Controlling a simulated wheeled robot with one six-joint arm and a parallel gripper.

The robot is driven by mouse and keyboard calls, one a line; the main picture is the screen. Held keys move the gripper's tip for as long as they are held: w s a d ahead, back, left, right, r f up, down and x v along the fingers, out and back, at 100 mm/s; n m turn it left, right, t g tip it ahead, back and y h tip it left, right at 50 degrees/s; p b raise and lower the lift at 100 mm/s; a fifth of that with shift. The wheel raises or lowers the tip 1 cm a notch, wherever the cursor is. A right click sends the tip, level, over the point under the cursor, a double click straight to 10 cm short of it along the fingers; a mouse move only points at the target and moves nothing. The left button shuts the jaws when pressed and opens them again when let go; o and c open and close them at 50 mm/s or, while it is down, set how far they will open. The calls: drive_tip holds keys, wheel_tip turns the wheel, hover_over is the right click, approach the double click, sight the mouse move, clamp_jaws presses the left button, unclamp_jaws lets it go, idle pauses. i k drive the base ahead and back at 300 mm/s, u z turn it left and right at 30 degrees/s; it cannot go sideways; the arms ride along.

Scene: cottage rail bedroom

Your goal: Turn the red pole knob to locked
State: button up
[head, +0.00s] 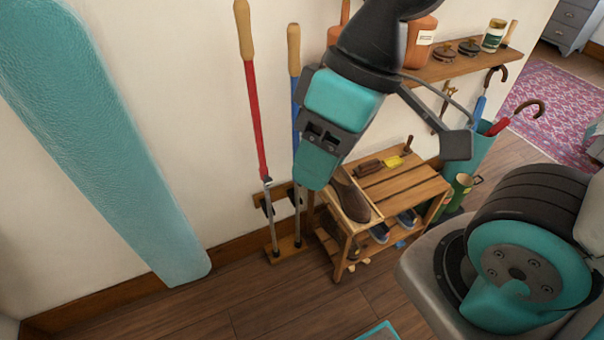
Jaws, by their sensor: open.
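The red pole (255,120) stands upright, slightly tilted, against the cream wall, with a wooden grip on top. A small dark and grey collar (267,182) sits where its red part meets the thin grey lower shaft. I take this for its knob; it is too small to tell its setting. My gripper (326,135), teal and dark grey, hangs right of the red pole and higher in the picture than the collar. It is open, holds nothing I can see, and appears apart from the red pole. It covers part of the blue pole (296,98).
Both poles stand in a low wooden rack (288,247). A wooden shoe bench (405,185) is to the right. A wall shelf (465,68) carries jars and tins. An umbrella stand (470,150) is further right. Floor in front of the rack is clear.

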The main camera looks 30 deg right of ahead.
sight(268, 180)
drive_tip(key=z, duration=0.05)
drive_tip(key=k, duration=0.65)
drive_tip(key=u, duration=1.1)
